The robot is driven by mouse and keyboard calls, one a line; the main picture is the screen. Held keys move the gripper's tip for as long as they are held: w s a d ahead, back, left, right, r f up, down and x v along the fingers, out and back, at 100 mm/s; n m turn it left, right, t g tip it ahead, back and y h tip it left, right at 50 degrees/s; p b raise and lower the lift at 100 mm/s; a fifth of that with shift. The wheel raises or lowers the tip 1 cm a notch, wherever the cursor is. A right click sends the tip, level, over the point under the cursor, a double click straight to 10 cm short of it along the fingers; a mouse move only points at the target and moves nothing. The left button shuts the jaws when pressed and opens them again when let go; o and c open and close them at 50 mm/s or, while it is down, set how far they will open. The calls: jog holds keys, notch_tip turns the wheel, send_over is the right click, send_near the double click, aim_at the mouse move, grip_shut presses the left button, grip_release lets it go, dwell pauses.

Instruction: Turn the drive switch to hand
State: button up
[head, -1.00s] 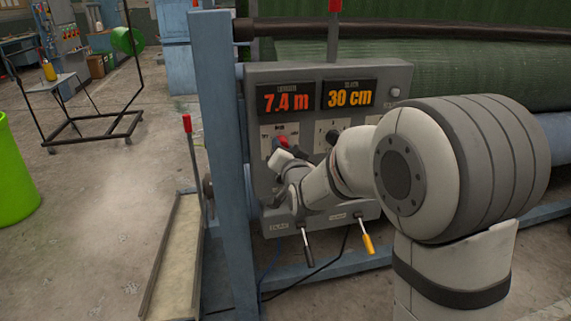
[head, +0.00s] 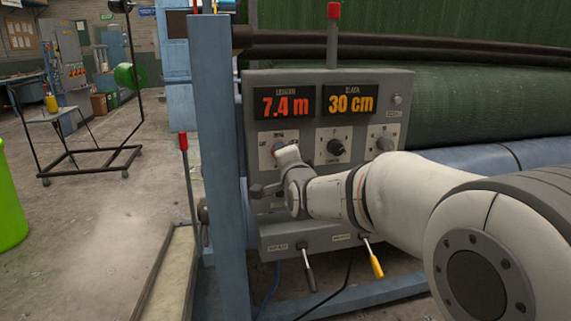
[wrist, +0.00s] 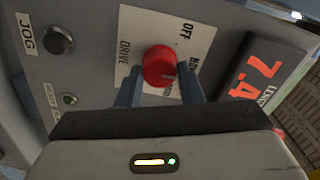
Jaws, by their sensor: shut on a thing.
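The drive switch (wrist: 160,66) is a round red knob on a pale plate marked DRIVE and OFF, with other lettering partly covered by a finger. In the wrist view my gripper (wrist: 159,82) has a blue-grey finger on each side of the knob and is shut on it. The position the knob points to cannot be told clearly. In the head view the switch plate (head: 263,150) shows at the panel's left, under the length display, and my wrist covers most of the knob.
The grey control panel (head: 400,100) carries displays reading 7.4 m (head: 285,102) and 30 cm (head: 348,97). A black dial (head: 336,147) sits right of the switch. A black JOG button (wrist: 58,40) is nearby. A yellow-handled lever (head: 375,264) and a blue post (head: 224,150) are close.

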dwell(0.4)
jog(key=o, duration=1)
jog(key=shift+c, duration=0.2)
jog(key=v, duration=0.7)
jog(key=shift+s+d, duration=0.2)
jog(key=shift+s, duration=0.15)
